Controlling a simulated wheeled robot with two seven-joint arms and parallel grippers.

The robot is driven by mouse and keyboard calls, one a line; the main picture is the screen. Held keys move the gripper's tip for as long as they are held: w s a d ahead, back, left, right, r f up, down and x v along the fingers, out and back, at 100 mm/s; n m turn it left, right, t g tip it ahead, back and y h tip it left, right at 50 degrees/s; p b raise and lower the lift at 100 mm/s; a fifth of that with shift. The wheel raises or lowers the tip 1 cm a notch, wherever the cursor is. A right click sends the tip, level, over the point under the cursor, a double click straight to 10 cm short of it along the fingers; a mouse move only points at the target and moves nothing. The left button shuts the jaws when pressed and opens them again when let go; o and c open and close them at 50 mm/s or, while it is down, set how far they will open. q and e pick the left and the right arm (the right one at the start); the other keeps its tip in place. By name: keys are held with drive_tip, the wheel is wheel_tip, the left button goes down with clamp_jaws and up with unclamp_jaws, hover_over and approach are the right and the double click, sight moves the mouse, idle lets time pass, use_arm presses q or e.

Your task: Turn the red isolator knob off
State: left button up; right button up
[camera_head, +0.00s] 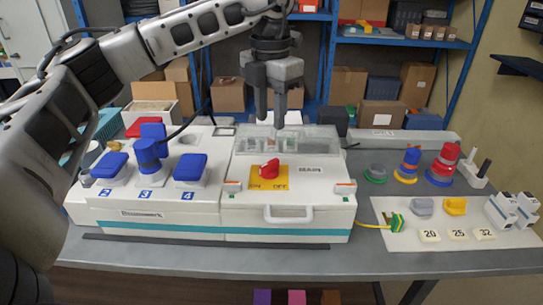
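The red isolator knob (270,169) sits on a yellow plate (268,184) marked "OFF" at its right, on the white socket box (288,216). A label to its right is too small to read surely. The knob's handle looks slanted; its exact setting is hard to tell. My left gripper (271,122) hangs from above, over the clear cover (325,140) behind the knob. Its two fingers point down and stand apart, with nothing between them. It is clear of the knob. My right gripper does not show.
Blue plugs numbered 2, 3 and 4 (190,169) stand to the left. A handle (288,214) is on the box's front. Coloured rings (443,170), grey and yellow pieces, and a numbered board (460,240) lie right. Shelves with cartons stand behind.

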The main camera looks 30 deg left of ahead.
sight(271, 162)
use_arm(q)
wheel_tip(271, 162, down, 11)
drive_tip(key=shift+p, duration=0.5)
clamp_jaws()
